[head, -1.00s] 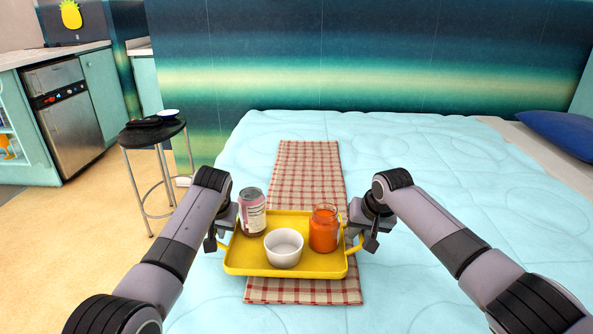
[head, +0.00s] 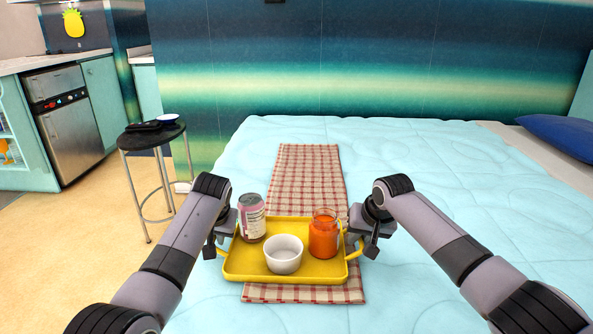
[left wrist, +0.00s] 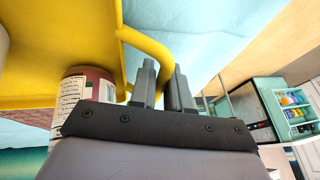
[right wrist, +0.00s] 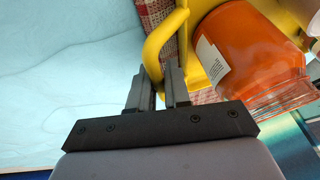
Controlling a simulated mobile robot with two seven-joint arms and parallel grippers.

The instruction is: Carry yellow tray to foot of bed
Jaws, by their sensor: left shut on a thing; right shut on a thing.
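The yellow tray (head: 310,266) is held level by its two side handles over the near part of the bed (head: 430,200). It carries a pink-and-white can (head: 251,220), a white bowl (head: 284,256) and an orange jar (head: 323,236), all upright. My left gripper (head: 218,247) is shut on the left handle, which also shows in the left wrist view (left wrist: 150,45). My right gripper (head: 364,250) is shut on the right handle, seen in the right wrist view (right wrist: 157,45). A red-checked cloth (head: 307,176) lies on the bed under and beyond the tray. Whether the tray touches the cloth is unclear.
Kitchen cabinets (head: 100,85) are at the far left. A blue pillow (head: 560,135) lies at the far right. The bed around the cloth is clear.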

